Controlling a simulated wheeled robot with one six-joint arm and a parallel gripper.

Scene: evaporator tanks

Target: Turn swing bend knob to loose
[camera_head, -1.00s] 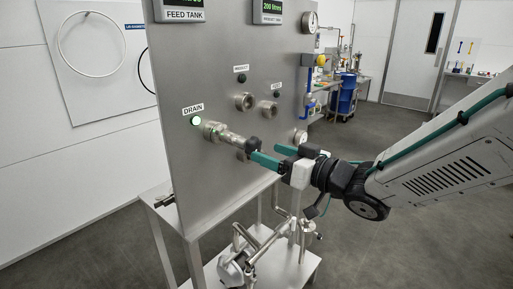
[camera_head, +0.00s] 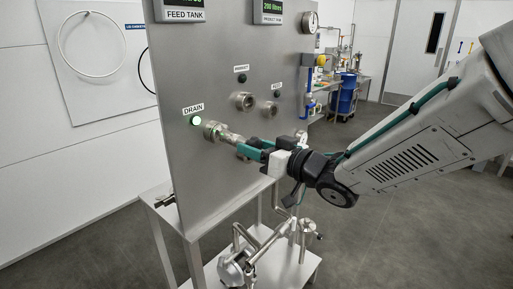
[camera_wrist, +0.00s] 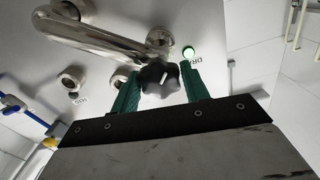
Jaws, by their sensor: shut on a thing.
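The swing bend (camera_head: 231,137) is a shiny steel pipe at the DRAIN port on the steel panel. It also shows in the wrist view (camera_wrist: 100,38). Its black star-shaped knob (camera_wrist: 160,78) has a white mark on top and sits between my two green fingers. My gripper (camera_wrist: 160,74) is shut on the knob, one finger on each side. In the head view my gripper (camera_head: 258,148) reaches the bend's near end from the right and mostly hides the knob there.
A green light (camera_head: 197,121) is lit under the DRAIN label (camera_head: 193,109). Two other ports (camera_head: 243,101) stick out of the panel (camera_head: 185,60) to the right. A steel frame with pipework (camera_head: 240,265) stands below. Open floor (camera_head: 400,235) lies to the right.

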